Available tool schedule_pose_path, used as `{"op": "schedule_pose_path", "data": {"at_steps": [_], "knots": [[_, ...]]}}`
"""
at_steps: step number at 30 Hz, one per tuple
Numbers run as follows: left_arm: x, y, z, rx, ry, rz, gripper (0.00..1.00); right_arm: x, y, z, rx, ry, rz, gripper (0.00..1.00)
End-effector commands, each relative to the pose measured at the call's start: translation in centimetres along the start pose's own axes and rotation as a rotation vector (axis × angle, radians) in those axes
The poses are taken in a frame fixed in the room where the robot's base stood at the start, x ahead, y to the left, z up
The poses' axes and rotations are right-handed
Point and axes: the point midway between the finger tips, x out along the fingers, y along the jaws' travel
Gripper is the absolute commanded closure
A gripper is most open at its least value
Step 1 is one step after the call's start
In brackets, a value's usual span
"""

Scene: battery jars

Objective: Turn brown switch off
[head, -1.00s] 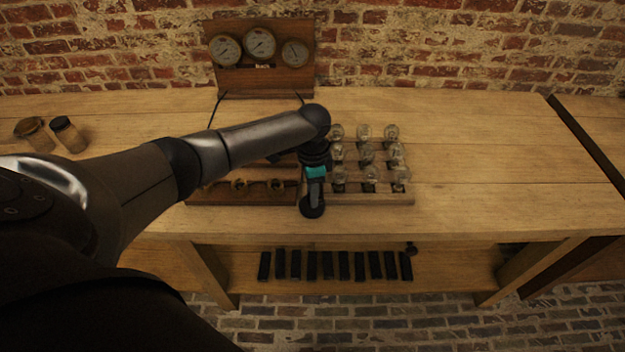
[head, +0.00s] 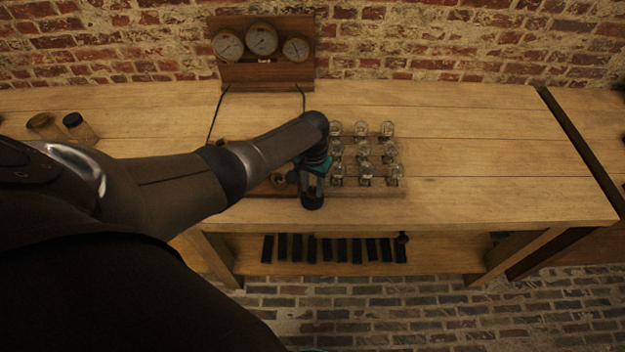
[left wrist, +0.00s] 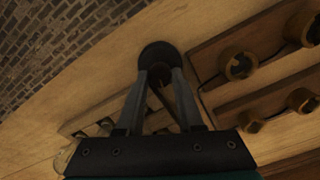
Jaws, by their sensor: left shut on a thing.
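My left gripper (head: 312,190) is over the bench near its front edge, between the two wooden boards. In the left wrist view its fingers (left wrist: 160,80) are shut on a black round-headed thing (left wrist: 158,55). Its lower part is hidden, and I cannot tell what it stands on. Brown ring-shaped fittings (left wrist: 238,65) sit on wooden strips beside it. In the head view my arm hides most of that board, and one ring (head: 278,179) shows. I cannot tell which part is the brown switch. My right gripper is not in view.
Several glass jars (head: 365,172) stand on a board just right of the gripper. A gauge panel (head: 265,75) with three dials stands behind, with dark cables. Black blocks (head: 327,250) line the lower shelf. Two small jars (head: 75,125) stand far left. The bench's right side is clear.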

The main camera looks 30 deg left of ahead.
Motion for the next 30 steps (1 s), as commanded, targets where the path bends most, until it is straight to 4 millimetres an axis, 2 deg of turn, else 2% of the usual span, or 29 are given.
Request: {"op": "schedule_pose_path", "data": {"at_steps": [12, 29, 30], "knots": [[-0.08, 0.08, -0.07, -0.204, 0.001, 0.002, 1.0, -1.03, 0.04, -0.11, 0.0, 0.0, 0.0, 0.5], [-0.06, 0.01, -0.12, -0.238, 0.003, 0.001, 1.0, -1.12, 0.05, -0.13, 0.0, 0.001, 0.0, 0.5], [-0.06, 0.01, -0.12, -0.237, 0.003, 0.001, 0.63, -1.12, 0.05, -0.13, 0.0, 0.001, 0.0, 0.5]]}}
